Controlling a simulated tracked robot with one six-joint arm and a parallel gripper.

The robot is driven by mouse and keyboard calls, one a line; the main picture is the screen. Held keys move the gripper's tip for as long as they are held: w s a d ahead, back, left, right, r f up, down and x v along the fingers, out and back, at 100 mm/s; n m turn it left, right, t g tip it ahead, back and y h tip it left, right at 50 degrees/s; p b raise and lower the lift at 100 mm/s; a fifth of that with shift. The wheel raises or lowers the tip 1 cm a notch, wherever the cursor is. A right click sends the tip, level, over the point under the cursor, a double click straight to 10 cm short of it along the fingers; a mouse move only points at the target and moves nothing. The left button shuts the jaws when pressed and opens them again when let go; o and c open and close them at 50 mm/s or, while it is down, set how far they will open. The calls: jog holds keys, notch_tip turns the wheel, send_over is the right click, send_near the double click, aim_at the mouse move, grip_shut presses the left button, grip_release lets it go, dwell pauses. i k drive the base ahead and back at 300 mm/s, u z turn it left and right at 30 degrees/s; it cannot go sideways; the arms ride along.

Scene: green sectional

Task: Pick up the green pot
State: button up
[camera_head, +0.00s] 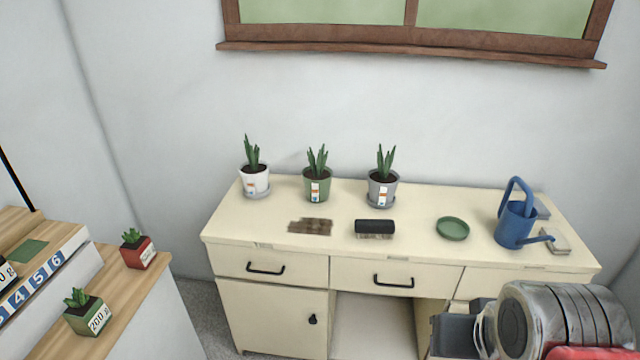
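A round green pot (317,190) with a spiky plant and a small label stands upright on the cream cabinet (290,208), between a white pot (256,185) and a grey pot (382,192). A square green pot (88,318) with a succulent and a "200 g" label stands on the wooden top at lower left. My gripper (462,329) is at the lower right, in front of the cabinet and well apart from both green pots. Its fingers are partly hidden, and I cannot tell whether they are open.
A brown mat (310,227), a black-backed brush (374,227), a green saucer (453,229) and a blue watering can (514,225) are on the cabinet. A red pot (138,252) is on the wooden top at left. The cabinet's front strip is mostly clear.

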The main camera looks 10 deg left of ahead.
aim_at(317, 177)
jog(key=u, duration=0.5)
jog(key=i, duration=1)
jog(key=u, duration=1.25)
